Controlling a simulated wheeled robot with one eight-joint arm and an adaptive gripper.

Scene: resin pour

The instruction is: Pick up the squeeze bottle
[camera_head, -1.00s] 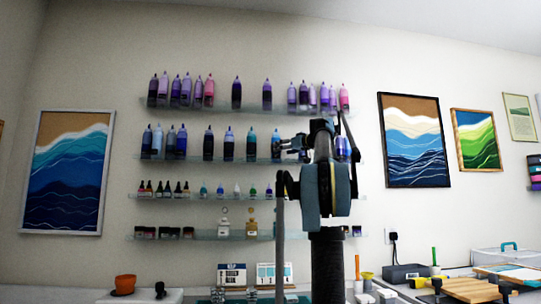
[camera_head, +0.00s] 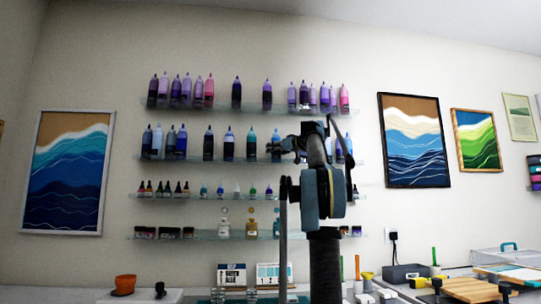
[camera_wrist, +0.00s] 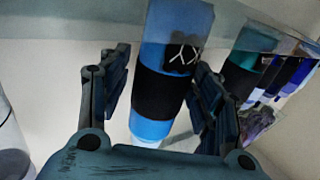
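A squeeze bottle (camera_wrist: 155,125) in bright blue with a wide black band and a small dark mark fills the middle of the wrist view. My gripper (camera_wrist: 161,62) is open, with one finger on each side of this bottle. A pale gap shows between the left finger and the bottle; the right finger is close to it, and I cannot tell if it touches. In the head view my gripper (camera_head: 276,149) is at the second shelf from the top, in front of a blue bottle (camera_head: 276,136) partly hidden by it.
A teal bottle with a dark band (camera_wrist: 255,55) stands close to the right finger. More bottles line the second shelf (camera_head: 230,160) and the top shelf (camera_head: 220,108). Small dropper bottles (camera_head: 165,188) stand below. A pale container (camera_wrist: 12,140) shows at the wrist view's left edge.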

